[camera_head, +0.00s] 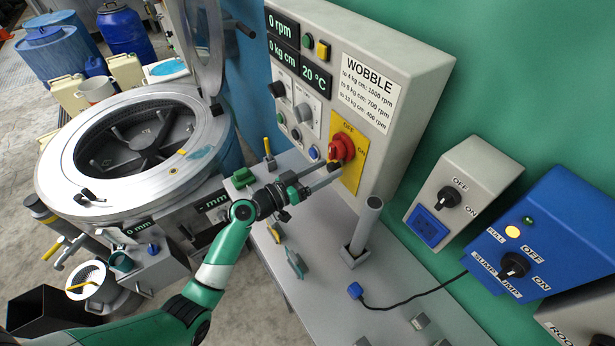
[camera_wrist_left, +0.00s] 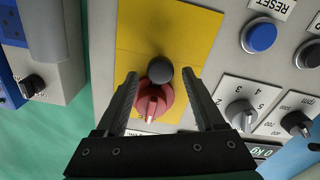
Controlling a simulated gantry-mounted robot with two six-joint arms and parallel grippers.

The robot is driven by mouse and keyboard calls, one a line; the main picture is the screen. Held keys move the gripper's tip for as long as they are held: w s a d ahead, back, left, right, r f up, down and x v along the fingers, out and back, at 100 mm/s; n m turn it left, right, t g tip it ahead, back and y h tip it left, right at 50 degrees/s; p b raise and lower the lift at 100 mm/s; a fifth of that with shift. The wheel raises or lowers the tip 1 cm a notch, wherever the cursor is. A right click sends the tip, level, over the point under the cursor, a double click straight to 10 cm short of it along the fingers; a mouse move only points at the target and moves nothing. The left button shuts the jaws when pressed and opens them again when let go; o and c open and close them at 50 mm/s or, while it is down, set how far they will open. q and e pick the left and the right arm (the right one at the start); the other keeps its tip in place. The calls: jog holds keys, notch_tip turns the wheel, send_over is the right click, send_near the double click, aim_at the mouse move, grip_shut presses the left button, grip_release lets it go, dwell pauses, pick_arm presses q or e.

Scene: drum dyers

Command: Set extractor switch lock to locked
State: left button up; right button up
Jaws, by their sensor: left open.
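The extractor switch is a red rotary knob (camera_head: 342,148) on a yellow plate (camera_head: 351,177) marked OFF and ON, on the grey control panel. In the left wrist view, the red knob (camera_wrist_left: 153,103) has a pale pointer mark, and a dark round knob (camera_wrist_left: 160,70) sits beside it, partly overlapping it. I cannot tell from the picture whether the lock is set. My left gripper (camera_head: 332,174) is open in front of the yellow plate. In the wrist view its two fingers (camera_wrist_left: 165,100) lie on either side of the red knob, with visible gaps. My right gripper is out of view.
Beside the plate are a blue RESET button (camera_wrist_left: 262,37) and a grey selector dial (camera_wrist_left: 240,113). A vertical metal tube (camera_head: 366,226) stands on the grey bench below. A grey switch box (camera_head: 464,187) and blue pump box (camera_head: 550,237) are to the right. The open drum (camera_head: 75,180) is left.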

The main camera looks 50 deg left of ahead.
pick_arm(q)
jog(key=s, duration=0.9)
jog(key=shift+a, duration=0.4)
